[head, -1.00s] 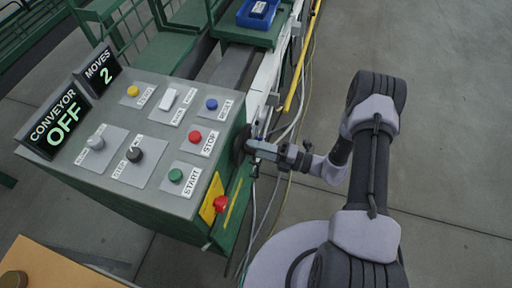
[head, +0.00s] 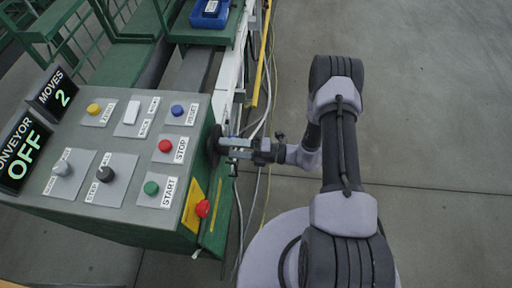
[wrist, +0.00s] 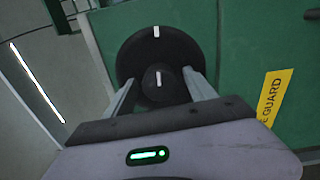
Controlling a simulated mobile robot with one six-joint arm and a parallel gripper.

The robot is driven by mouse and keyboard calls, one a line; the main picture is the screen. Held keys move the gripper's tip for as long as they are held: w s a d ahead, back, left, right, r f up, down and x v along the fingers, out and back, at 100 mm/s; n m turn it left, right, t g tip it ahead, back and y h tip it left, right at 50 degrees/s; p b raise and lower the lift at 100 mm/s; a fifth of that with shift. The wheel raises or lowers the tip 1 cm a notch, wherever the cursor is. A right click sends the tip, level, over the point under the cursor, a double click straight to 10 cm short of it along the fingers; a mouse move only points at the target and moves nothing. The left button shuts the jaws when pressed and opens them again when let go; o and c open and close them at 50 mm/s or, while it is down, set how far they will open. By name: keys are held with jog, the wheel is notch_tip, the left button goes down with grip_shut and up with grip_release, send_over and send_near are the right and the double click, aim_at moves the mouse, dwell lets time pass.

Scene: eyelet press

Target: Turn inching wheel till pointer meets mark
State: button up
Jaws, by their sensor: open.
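The inching wheel is a black disc with a round hub on the green side of the control console. In the wrist view the wheel (wrist: 130,55) has a white tick at its top edge, and the hub (wrist: 157,92) has a short white line pointing up, nearly in line with the tick. My gripper (wrist: 160,85) is open, with one finger on each side of the hub. Whether the fingers touch it, I cannot tell. In the head view the wheel (head: 213,141) is seen edge-on and my gripper (head: 226,147) is right at it.
The console top (head: 135,140) carries coloured buttons and knobs. Its displays read CONVEYOR OFF (head: 20,155) and MOVES 2 (head: 55,93). A red button (head: 202,208) on a yellow plate sits near the wheel. Cables (head: 258,190) hang beside my arm. The floor at right is clear.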

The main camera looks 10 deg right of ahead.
jog(key=p+v, duration=0.2)
jog(key=v, duration=1.5)
jog(key=shift+d, duration=0.15)
notch_tip(320, 180, up, 12)
jog(key=a+n+g+h, duration=0.3)
jog(key=n+g, duration=0.4)
jog(key=n, duration=0.5)
jog(key=s+a+r+n+t+h, duration=0.1)
jog(key=s+r+n+t+h, duration=0.1)
jog(key=r+n, duration=0.5)
jog(key=s+a+r+n+t+h, duration=0.2)
jog(key=s+r+n+h, duration=0.3)
jog(key=n, duration=0.3)
jog(key=s+a+r+n+t+h+b, duration=0.1)
jog(key=s+r+n+h, duration=0.3)
jog(key=r+n, duration=0.4)
jog(key=shift+s+a+r+t+h, duration=0.15)
jog(key=shift+a+r+t+h, duration=0.15)
jog(key=shift+a+t+h, duration=0.4)
